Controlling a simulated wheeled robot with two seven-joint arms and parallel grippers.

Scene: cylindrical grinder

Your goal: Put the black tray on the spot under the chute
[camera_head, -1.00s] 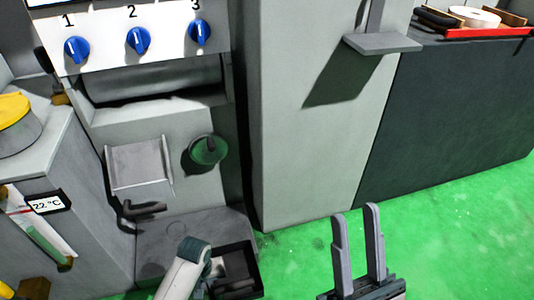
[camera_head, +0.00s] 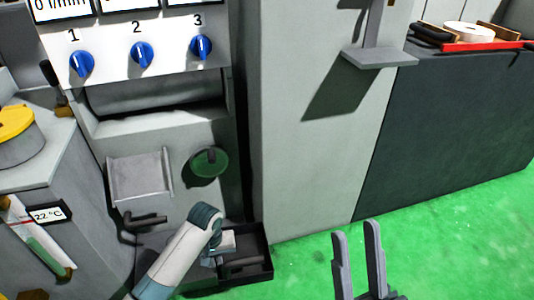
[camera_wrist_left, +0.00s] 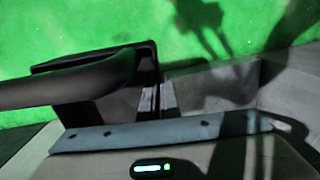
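The black tray (camera_head: 262,272) is a dark open box at the lower middle of the head view. My left gripper (camera_head: 226,243) is at its left side, partly hidden by my own wrist, and appears shut on the tray. In the left wrist view the tray (camera_wrist_left: 95,60) is a dark shape close to the fingers (camera_wrist_left: 157,98), which are near each other; the exact contact is unclear. The grey chute (camera_head: 140,175) is on the machine's front, above and left of the tray. The spot under it is partly hidden by my left arm. My right gripper (camera_head: 357,262) is open and empty.
A tall grey cabinet (camera_head: 300,150) stands behind the tray. Green floor (camera_head: 440,235) is clear at the right.

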